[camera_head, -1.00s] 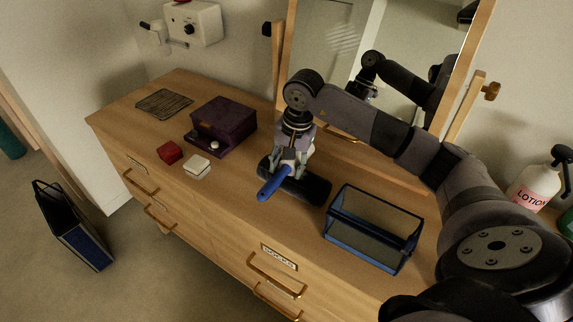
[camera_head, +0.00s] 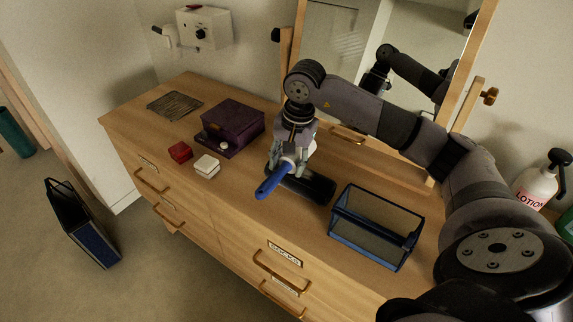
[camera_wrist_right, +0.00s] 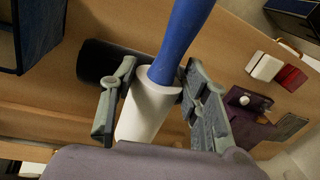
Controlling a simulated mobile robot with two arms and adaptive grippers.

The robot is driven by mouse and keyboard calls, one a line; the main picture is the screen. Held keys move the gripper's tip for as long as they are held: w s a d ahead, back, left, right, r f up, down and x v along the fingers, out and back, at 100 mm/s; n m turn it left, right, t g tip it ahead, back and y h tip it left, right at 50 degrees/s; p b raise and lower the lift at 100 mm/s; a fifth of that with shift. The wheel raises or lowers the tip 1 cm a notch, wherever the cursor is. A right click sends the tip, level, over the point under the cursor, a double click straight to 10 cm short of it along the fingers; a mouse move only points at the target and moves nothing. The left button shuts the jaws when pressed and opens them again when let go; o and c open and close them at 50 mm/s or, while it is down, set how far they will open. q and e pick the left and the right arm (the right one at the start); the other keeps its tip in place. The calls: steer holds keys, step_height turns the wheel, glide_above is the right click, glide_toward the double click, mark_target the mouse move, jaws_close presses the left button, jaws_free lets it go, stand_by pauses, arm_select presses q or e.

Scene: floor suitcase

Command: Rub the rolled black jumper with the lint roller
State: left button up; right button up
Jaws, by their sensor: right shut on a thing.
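The rolled black jumper (camera_head: 314,187) lies as a dark roll on the dresser top, and its end shows in the right wrist view (camera_wrist_right: 97,62). My right gripper (camera_head: 290,160) is shut on the lint roller, whose blue handle (camera_head: 270,184) points toward the front left. In the right wrist view the roller's white part (camera_wrist_right: 146,108) sits between the two fingers. The roller is over the jumper's left part; I cannot tell whether they touch. The gripper hides part of the jumper. My left gripper is not in view.
A blue-framed mesh basket (camera_head: 375,228) stands right of the jumper. A purple box (camera_head: 231,124), a red box (camera_head: 180,151) and a white box (camera_head: 206,166) stand to the left. A mirror (camera_head: 345,60) rises behind. A lotion bottle (camera_head: 535,188) is at right.

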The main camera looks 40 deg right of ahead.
mark_target(286, 163)
step_height(286, 163, up, 2)
steer(key=shift+s+a+r+p, duration=0.1)
steer(key=shift+p, duration=0.3)
steer(key=shift+r, duration=0.45)
